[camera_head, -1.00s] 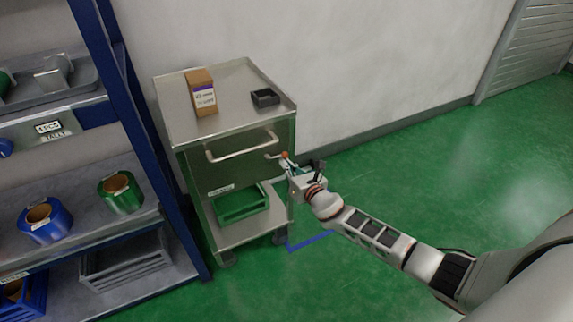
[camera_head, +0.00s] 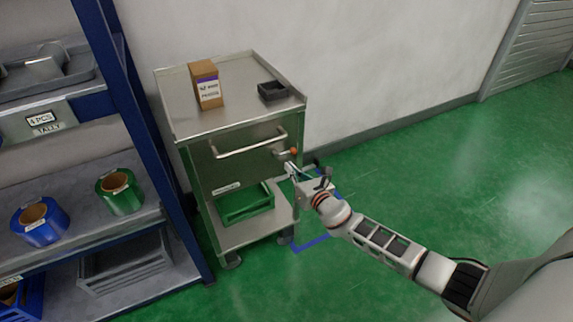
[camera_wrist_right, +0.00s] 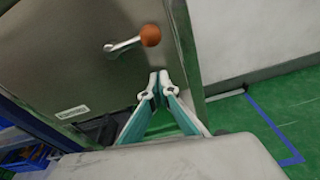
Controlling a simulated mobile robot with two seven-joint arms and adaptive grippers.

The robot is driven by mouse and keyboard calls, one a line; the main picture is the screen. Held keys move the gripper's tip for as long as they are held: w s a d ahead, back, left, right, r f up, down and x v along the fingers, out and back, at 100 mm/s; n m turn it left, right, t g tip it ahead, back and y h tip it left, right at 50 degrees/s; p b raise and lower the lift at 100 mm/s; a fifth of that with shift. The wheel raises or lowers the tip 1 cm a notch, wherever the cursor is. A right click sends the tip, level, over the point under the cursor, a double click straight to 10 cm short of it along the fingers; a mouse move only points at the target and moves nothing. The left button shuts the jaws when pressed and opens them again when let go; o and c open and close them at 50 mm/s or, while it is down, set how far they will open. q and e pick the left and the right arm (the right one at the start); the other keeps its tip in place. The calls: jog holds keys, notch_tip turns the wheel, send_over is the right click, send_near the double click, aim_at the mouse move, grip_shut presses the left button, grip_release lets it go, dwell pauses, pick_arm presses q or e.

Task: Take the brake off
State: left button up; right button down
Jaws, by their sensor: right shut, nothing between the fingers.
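A steel cart (camera_head: 222,126) stands against the wall. On its front, right of the drawer handle (camera_head: 248,143), is a short metal lever with an orange knob (camera_head: 293,151). The lever points right, roughly level. The wrist view shows the lever (camera_wrist_right: 122,45) and its knob (camera_wrist_right: 150,35) close up. My right gripper (camera_head: 289,168) is just below the knob. Its fingertips (camera_wrist_right: 159,75) are together and empty, apart from the knob in the wrist view. My left gripper is out of view.
A cardboard box (camera_head: 207,88) and a small black tray (camera_head: 272,91) are on the cart top. A green crate (camera_head: 245,208) sits on its lower shelf. A blue-framed rack (camera_head: 125,110) stands close at left. The green floor at right is clear.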

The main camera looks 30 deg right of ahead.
pick_arm(q)
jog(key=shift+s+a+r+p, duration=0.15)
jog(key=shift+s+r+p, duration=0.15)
jog(key=shift+p, duration=0.95)
pick_arm(e)
jog(key=s+r, duration=0.1)
jog(key=s, duration=0.9)
jog(key=shift+d+r, duration=0.3)
jog(key=shift+r, duration=0.05)
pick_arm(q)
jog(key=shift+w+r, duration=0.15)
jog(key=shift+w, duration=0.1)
